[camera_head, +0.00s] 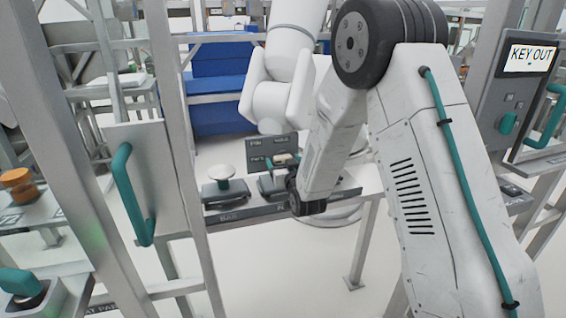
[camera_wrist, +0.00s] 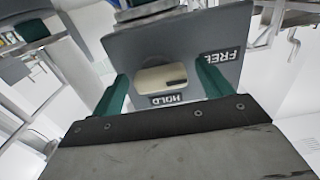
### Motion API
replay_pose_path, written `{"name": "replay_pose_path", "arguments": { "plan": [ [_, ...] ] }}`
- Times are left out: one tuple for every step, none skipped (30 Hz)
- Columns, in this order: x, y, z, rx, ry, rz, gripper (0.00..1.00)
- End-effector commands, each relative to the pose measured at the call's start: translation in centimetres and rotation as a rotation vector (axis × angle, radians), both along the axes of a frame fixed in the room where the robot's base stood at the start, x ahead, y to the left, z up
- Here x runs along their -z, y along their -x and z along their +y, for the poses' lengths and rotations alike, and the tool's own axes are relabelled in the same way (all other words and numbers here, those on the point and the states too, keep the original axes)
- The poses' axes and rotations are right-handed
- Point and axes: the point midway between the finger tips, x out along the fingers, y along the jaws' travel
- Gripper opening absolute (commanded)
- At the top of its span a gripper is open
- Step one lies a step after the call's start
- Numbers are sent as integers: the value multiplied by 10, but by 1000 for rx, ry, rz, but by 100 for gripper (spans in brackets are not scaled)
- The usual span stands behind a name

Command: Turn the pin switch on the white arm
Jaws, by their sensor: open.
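The white arm (camera_head: 282,85) hangs down at the upper middle of the head view, with a dark grey label plate (camera_head: 262,145) just below its end. In the wrist view the grey plate (camera_wrist: 120,45) has upside-down HOLD and FREE labels. The cream pin switch (camera_wrist: 160,79) sits in front of it, beside HOLD; it also shows small in the head view (camera_head: 283,159). My gripper (camera_wrist: 163,76) is open, its two green fingers on either side of the switch with visible gaps. Whether they touch the plate is unclear. My own arm hides most of the gripper in the head view.
A bench (camera_head: 245,213) with a white round-topped knob (camera_head: 225,172) stands below the plate. A metal frame with a teal handle (camera_head: 133,195) is at left. A KEY OUT panel (camera_head: 515,90) is at right. Blue bins (camera_head: 220,80) stand behind.

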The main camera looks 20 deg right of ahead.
Motion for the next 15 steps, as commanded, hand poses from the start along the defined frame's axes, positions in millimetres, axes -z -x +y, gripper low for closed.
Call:
{"name": "replay_pose_path", "arguments": {
  "plan": [
    [0, -3, 0, 0, 0, -1, 78],
    [0, -4, 0, 0, 0, -1, 78],
    [0, -5, 0, 0, 0, -1, 78],
    [0, -6, 0, 0, 0, -1, 78],
    [0, -6, 0, 0, 0, -1, 78],
    [0, -6, 0, 0, 0, -1, 78],
    [0, -6, 0, 0, 0, -1, 78],
    [0, -6, 0, 0, 0, -1, 78],
    [0, -6, 0, 0, 0, -1, 78],
    [0, -6, 0, 0, 0, 0, 78],
    [0, -6, 0, 0, 0, 0, 70],
    [0, -6, 0, 0, 0, 0, 59],
    [0, -6, 0, 0, 0, 0, 50],
    [0, -6, 0, 0, 0, 0, 42],
    [0, -6, 0, 0, 0, 0, 33]
  ]
}}
